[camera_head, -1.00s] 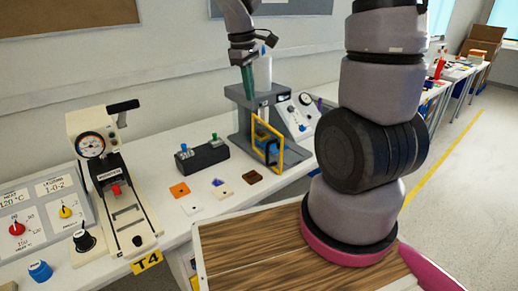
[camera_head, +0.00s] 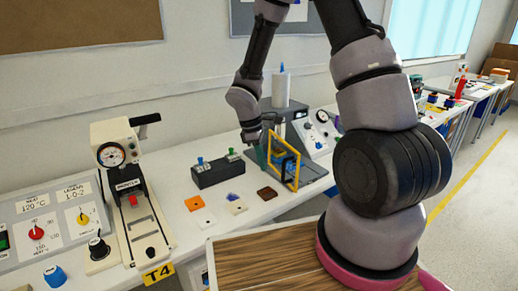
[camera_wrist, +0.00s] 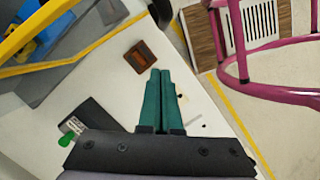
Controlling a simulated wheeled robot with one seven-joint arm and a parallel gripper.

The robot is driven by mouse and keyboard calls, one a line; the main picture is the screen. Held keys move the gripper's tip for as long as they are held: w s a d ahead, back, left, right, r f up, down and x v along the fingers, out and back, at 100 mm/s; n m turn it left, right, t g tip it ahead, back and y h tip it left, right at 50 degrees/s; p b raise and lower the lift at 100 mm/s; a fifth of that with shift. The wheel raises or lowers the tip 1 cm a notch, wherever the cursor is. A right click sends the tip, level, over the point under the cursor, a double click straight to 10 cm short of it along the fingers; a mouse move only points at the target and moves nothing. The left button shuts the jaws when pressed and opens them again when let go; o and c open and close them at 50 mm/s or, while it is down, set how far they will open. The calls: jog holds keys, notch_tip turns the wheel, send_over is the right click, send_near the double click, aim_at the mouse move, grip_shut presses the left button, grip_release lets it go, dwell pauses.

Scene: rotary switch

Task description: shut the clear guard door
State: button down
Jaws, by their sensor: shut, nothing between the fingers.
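The clear guard door (camera_head: 297,171) has a yellow frame and stands swung out in front of the grey machine (camera_head: 313,178) on the white bench. Blue parts (camera_head: 288,166) show through or behind it. In the wrist view the yellow door frame (camera_wrist: 35,32) crosses the upper left corner. My gripper (camera_head: 263,164) hangs low just left of the door. In the wrist view its teal fingers (camera_wrist: 160,73) are together with nothing between them, to the right of the frame and apart from it. The head view does not show clearly whether they touch.
A brown tile (camera_head: 267,193), a white tile (camera_head: 236,207) and an orange tile (camera_head: 195,203) lie in front. A black switch box (camera_head: 217,171) stands left of my gripper, and a cream press (camera_head: 127,190) further left. A wooden-topped surface (camera_head: 265,257) is nearest me.

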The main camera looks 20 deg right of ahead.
jog(key=shift+s+d+f, duration=0.1)
jog(key=shift+s+d, duration=0.2)
jog(key=shift+d, duration=0.35)
jog(key=shift+s+d+f, duration=0.1)
jog(key=shift+s+d, duration=0.15)
jog(key=shift+d, duration=0.35)
jog(key=shift+s+d+f, duration=0.1)
jog(key=shift+s+d, duration=0.2)
jog(key=shift+d, duration=0.35)
